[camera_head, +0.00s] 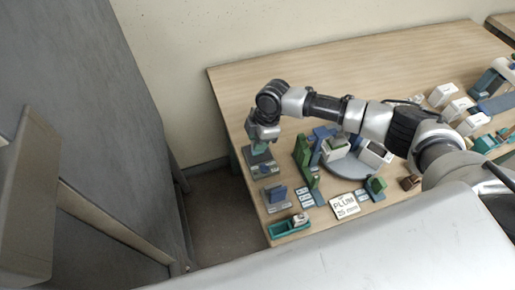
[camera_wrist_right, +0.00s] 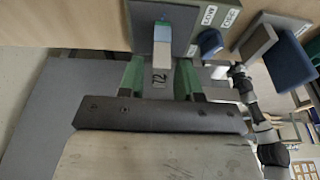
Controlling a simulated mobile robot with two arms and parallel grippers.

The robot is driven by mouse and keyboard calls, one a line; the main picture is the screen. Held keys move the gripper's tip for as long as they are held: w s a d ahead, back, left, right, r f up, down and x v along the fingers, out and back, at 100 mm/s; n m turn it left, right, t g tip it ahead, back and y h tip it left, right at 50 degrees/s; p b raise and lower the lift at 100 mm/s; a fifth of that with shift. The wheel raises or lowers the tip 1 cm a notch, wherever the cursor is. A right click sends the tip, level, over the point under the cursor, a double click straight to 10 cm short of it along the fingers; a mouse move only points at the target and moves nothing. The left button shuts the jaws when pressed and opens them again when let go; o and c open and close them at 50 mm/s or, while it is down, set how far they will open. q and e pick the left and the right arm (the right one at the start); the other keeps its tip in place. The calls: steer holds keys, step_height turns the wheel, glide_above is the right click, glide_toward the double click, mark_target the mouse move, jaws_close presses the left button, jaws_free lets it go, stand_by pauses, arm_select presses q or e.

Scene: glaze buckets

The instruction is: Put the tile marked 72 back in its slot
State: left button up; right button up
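My right gripper (camera_head: 263,135) points down at the left edge of the table, just over a small grey stand (camera_head: 257,155). In the right wrist view its two green fingers (camera_wrist_right: 161,78) stand apart. A narrow tile (camera_wrist_right: 160,48) with a white and pale blue face lies between and beyond them, at a grey stand (camera_wrist_right: 178,14). Gaps seem to show on both sides of the tile. How deep the tile sits in the stand is hidden. My left gripper is out of view.
A blue tile in a stand (camera_head: 276,195), a teal tray (camera_head: 288,226) and green upright pieces (camera_head: 303,155) stand nearby. A round grey turntable (camera_head: 350,168) and a PLUM card (camera_head: 344,206) are to the right. The table's back (camera_head: 330,75) is clear.

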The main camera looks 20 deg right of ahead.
steer(key=shift+c, duration=0.5)
jaws_close()
steer(key=p+v, duration=0.2)
steer(key=a+p+v, duration=0.1)
steer(key=p+v, duration=0.4)
steer(key=shift+a+r, duration=0.35)
steer(key=shift+r, duration=0.1)
steer(key=shift+f, duration=0.1)
